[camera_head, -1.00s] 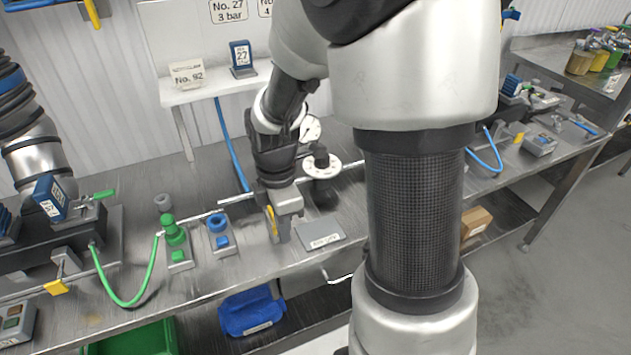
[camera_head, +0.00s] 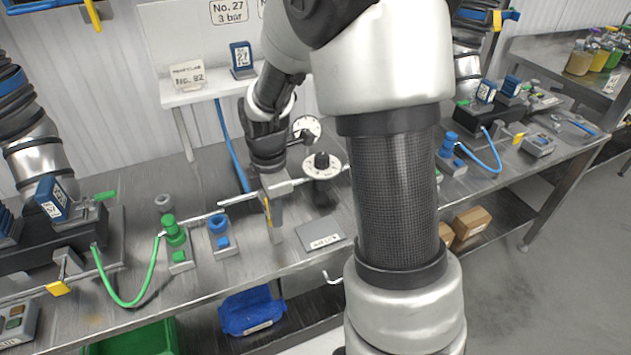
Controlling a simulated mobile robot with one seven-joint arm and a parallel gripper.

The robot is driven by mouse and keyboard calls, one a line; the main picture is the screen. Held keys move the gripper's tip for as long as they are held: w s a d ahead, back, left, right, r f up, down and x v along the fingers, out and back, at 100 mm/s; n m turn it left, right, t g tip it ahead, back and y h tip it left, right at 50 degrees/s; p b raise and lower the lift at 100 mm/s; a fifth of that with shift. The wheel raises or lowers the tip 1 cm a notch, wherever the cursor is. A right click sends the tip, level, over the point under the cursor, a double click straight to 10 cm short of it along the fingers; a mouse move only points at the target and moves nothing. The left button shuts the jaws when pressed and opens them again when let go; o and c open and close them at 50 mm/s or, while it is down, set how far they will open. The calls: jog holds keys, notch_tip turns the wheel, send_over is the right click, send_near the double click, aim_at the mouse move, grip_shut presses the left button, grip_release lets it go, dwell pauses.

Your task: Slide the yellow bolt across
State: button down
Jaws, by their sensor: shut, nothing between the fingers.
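My gripper (camera_head: 274,222) points down over the middle of the bench, in front of the horizontal pale rod, and is shut and empty. A narrow yellow strip (camera_head: 266,208) shows at its left side; I cannot tell whether it is part of the gripper or a separate piece. A yellow tab (camera_head: 58,288) sticks out from a small grey block at the left of the bench, well apart from my gripper. Another small yellow piece (camera_head: 518,138) shows at the far right of the bench. I cannot tell which of these is the bolt.
My arm hides part of the bench.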

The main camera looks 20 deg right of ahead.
jog(key=shift+w, duration=0.6)
notch_tip(320, 180, up, 7)
jog(key=s+p, duration=0.2)
jog(key=p, duration=0.3)
jog(key=shift+p, duration=0.4)
jog(key=shift+s, duration=0.1)
jog(key=s+r+m+t, duration=0.5)
jog(key=s+r+m, duration=1)
jog(key=r+m, duration=0.3)
jog(key=shift+s+r+t, duration=0.3)
jog(key=shift+r, duration=0.65)
